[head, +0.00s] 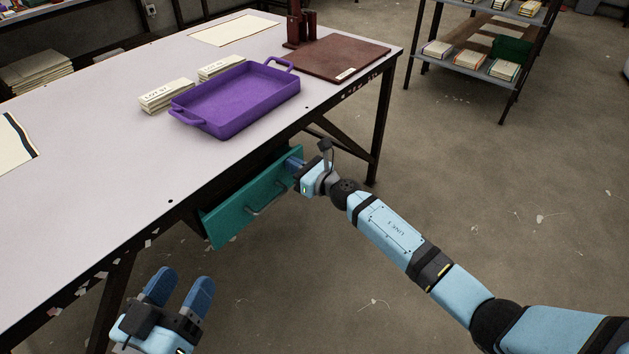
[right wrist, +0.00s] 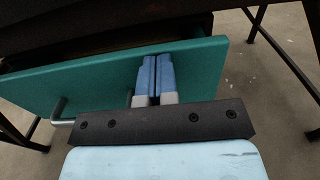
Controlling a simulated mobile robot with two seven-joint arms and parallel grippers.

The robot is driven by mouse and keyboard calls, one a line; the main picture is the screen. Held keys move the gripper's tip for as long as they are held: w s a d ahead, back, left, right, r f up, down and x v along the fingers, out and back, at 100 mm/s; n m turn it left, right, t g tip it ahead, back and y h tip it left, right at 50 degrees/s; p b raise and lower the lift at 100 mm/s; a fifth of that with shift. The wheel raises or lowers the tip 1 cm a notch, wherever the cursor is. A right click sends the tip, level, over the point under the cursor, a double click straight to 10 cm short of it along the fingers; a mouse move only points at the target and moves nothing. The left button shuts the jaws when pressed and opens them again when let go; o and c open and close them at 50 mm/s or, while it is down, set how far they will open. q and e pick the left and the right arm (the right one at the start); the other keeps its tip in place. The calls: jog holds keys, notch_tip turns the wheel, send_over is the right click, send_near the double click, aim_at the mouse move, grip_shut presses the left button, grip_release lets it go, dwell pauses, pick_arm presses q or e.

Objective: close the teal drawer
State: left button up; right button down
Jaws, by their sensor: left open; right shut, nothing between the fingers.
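The teal drawer (head: 238,211) sits under the table's near edge and stands partly open; a dark gap shows behind its front in the right wrist view (right wrist: 100,78). A grey bar handle (head: 268,199) is on its front. My right gripper (head: 294,163) is shut and empty, with its fingertips at the right end of the drawer front, near its upper edge. The blue fingers (right wrist: 155,75) overlap the teal panel in the right wrist view; I cannot tell whether they touch it. My left gripper (head: 180,285) is open and empty, low at the left, apart from the drawer.
The table (head: 100,130) carries a purple tray (head: 235,98), labelled stacks of cloth or paper (head: 166,96) and a brown board (head: 335,57). Dark table legs (head: 381,125) stand beside the drawer. A shelf rack (head: 470,55) is at the back right. The floor in front is clear.

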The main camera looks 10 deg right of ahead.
aim_at(283, 157)
pick_arm(q)
jog(key=shift+s+d+f+g+b, duration=0.15)
jog(key=shift+f+g+b, duration=0.1)
jog(key=shift+f, duration=0.25)
jog(key=shift+d+f+g+b, duration=0.1)
jog(key=shift+f+g+b, duration=0.15)
jog(key=shift+f, duration=0.25)
pick_arm(e)
jog(key=x, duration=0.3)
jog(key=shift+w+a+r, duration=0.15)
jog(key=shift+w+r, duration=0.05)
jog(key=shift+w, duration=0.05)
jog(key=shift+r, duration=0.15)
